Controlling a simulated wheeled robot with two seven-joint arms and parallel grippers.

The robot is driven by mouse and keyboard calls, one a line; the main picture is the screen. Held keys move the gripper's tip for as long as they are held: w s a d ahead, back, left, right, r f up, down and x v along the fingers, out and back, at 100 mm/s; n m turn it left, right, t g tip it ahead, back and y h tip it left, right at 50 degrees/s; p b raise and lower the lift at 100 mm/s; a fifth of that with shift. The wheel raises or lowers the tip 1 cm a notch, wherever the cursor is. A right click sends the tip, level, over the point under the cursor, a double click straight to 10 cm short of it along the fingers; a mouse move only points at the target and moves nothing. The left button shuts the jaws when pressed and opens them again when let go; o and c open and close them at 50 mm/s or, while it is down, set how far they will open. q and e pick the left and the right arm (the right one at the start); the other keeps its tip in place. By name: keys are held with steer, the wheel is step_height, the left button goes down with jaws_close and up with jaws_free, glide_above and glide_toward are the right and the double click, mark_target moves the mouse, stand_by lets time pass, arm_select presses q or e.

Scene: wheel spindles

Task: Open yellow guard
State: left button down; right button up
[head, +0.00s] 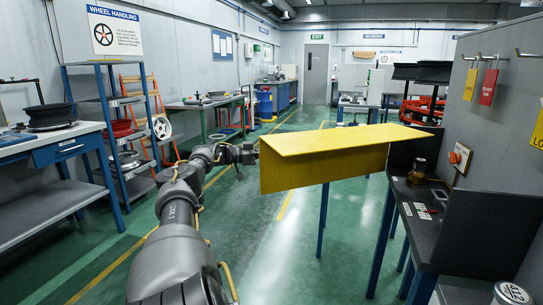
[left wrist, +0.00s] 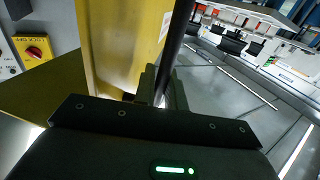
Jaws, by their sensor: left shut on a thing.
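The yellow guard (head: 325,165) is a bent sheet with a flat top and a hanging front panel. It juts out level over the floor from the dark bench at the right. My left gripper (head: 256,154) is at the left end of the guard, its fingertips partly hidden behind the front panel. In the left wrist view, the yellow guard (left wrist: 118,45) fills the upper left. My left gripper (left wrist: 163,88) is shut on a dark bar (left wrist: 178,40) that runs alongside the yellow panel. My right gripper is not in view.
The dark bench (head: 420,215) holds a brass-coloured part (head: 418,170). A red switch on a yellow plate (left wrist: 35,50) is on the wall. A blue shelf rack (head: 115,150) stands left of my arm.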

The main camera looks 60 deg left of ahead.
arm_select(q)
steer(key=shift+f, duration=0.1)
steer(key=c, duration=1.8)
jaws_free()
steer(key=shift+s, duration=0.1)
steer(key=shift+s+a, duration=0.1)
steer(key=shift+a, duration=0.05)
steer(key=v, duration=1)
steer(key=shift+s+a, duration=0.1)
steer(key=shift+s, duration=0.25)
